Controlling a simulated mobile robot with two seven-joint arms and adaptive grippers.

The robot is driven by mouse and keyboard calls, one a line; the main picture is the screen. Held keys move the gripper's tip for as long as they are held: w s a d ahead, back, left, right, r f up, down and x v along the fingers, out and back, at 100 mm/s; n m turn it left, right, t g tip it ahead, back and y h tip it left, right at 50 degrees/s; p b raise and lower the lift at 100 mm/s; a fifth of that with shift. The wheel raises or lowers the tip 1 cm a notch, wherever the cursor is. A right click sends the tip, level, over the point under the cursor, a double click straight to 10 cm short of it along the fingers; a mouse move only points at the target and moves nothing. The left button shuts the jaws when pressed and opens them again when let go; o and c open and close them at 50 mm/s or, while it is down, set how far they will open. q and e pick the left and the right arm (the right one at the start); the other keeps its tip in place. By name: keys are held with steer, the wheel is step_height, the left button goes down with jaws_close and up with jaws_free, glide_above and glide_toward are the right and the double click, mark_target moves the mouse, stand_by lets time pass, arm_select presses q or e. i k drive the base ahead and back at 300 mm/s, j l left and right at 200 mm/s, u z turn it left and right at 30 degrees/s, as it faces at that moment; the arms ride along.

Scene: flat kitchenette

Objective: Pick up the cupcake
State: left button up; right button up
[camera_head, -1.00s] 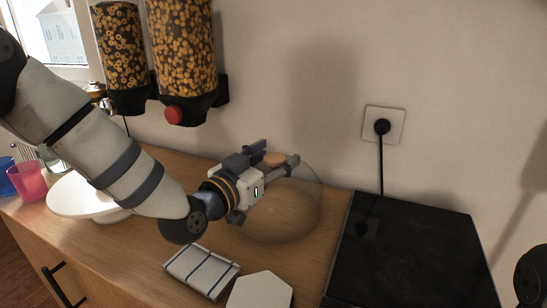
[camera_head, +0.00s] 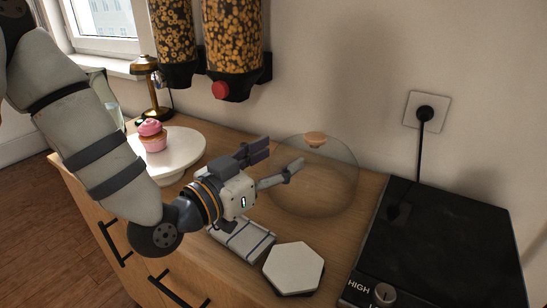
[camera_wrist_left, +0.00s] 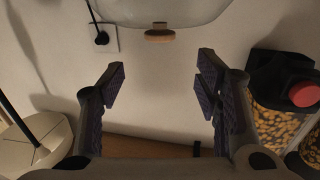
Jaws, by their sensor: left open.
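My left gripper (camera_head: 281,159) is open and empty, in front of the glass dome (camera_head: 318,185). Its fingers point right, away from the cupcake. In the left wrist view, the open fingers (camera_wrist_left: 160,85) have nothing between them, and the dome's knob (camera_wrist_left: 160,36) shows beyond them. The cupcake cannot be made out in the wrist view. My right gripper is not in view.
A folded striped cloth (camera_head: 243,240) and a hexagonal white board (camera_head: 293,267) lie in front. A black hob (camera_head: 450,240) is at the right. Cereal dispensers (camera_head: 232,45) hang above the counter. A brass lamp (camera_head: 152,85) stands behind the stand.

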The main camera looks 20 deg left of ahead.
mark_target(153, 138)
steer(key=k+j, duration=0.3)
steer(key=k, duration=0.15)
steer(key=k+j, duration=0.25)
steer(key=k, duration=0.25)
